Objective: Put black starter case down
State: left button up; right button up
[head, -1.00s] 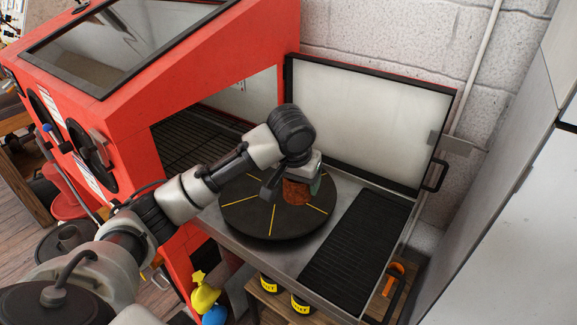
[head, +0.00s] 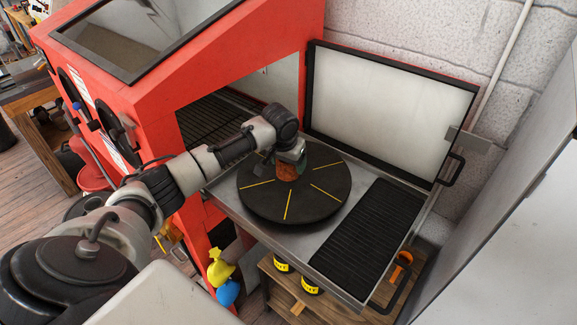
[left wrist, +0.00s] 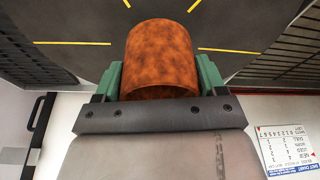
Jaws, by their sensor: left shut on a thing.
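A rusty orange-brown cylinder (head: 287,172) is the only part in my grip; no black case shows. My left gripper (head: 290,161) is shut on it, and it stands roughly upright over the round black turntable (head: 310,205) with yellow lines. In the left wrist view the cylinder (left wrist: 160,58) sits between two green fingers (left wrist: 160,80), with the turntable (left wrist: 70,20) behind it. I cannot tell whether its lower end touches the turntable. My right gripper is not in view.
The turntable sits on a metal tray (head: 308,252) outside the red cabinet's (head: 250,50) side opening. A black ribbed mat (head: 362,232) lies at its right. The open door panel (head: 390,105) stands behind. The turntable's front and right are clear.

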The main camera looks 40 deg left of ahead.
pick_arm(q)
notch_tip(320, 180, down, 2)
jog(key=shift+p, duration=0.3)
jog(key=shift+f, duration=0.2)
jog(key=shift+f, duration=0.15)
jog(key=o, duration=1.4)
jog(key=shift+s, duration=0.1)
jog(key=shift+r, duration=0.45)
jog(key=b+v, duration=0.2)
jog(key=v, duration=0.9)
jog(key=shift+r, duration=0.15)
